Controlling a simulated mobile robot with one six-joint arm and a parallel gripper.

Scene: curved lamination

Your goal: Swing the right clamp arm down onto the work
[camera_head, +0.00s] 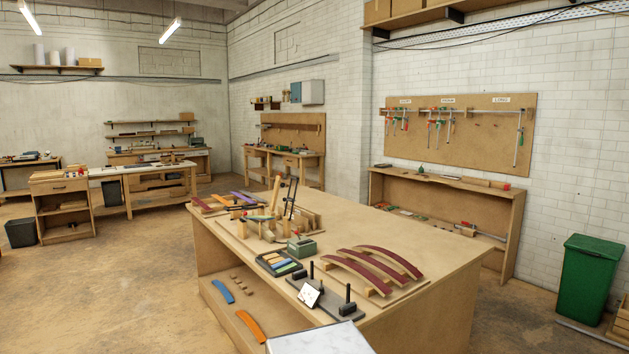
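A wooden bending jig (262,228) stands towards the far left part of the large workbench (400,222). Two raised arms show at it: a light wooden one (275,191) on the left, and a dark, frame-like one (291,195) on the right, both standing near upright. The right one looks like the right clamp arm, but it is small and I cannot tell its details. Its tip is clear of the work below. The work in the jig is partly hidden by blocks and clamps. My gripper is not in view.
A grey-green box (301,248), a dark tray of coloured strips (279,263) and a dark stand with posts (328,298) lie in front of the jig. Curved dark-red laminations (378,265) rest to the right. The bench's right rear is clear.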

